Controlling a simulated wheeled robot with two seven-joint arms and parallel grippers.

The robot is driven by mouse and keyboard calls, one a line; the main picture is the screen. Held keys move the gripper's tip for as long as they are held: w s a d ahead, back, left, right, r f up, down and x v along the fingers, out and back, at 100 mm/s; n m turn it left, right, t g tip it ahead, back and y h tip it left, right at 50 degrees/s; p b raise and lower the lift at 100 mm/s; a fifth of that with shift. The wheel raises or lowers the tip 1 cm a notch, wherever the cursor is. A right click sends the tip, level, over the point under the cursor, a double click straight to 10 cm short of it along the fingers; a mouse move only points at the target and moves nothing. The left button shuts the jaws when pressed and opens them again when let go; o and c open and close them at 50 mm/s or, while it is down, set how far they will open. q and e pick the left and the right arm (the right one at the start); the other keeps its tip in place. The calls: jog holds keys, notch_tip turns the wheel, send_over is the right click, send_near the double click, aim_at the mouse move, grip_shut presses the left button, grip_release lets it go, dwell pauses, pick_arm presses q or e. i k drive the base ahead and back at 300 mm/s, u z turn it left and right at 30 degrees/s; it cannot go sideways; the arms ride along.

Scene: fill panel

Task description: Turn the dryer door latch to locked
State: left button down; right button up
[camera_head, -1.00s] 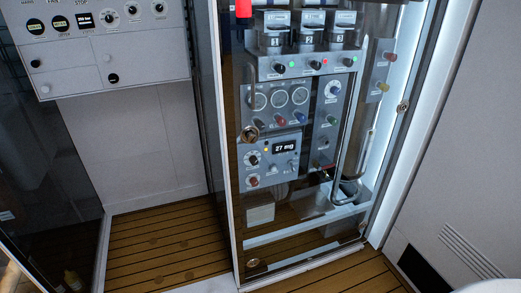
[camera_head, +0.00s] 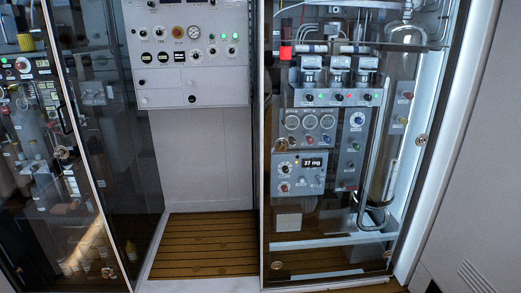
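A tall cabinet with a clear glass door stands right of centre, its white frame (camera_head: 264,200) around the glass. A round brass fitting (camera_head: 281,144) sits near the left edge of the glass, and another brass fitting (camera_head: 422,139) is on the right frame edge. Which one is the dryer door latch, and how it is turned, I cannot tell at this size. Neither of my grippers is in view.
A white control panel (camera_head: 190,60) hangs left of the cabinet, above a bare wall and slatted wood floor (camera_head: 205,245). A dark glass cabinet (camera_head: 100,130) stands at the left. A red object (camera_head: 286,51) shows at the cabinet's upper left.

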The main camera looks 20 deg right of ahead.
aim_at(282, 145)
jog(key=u, duration=0.55)
jog(key=i, duration=1.7)
jog(key=z, duration=0.9)
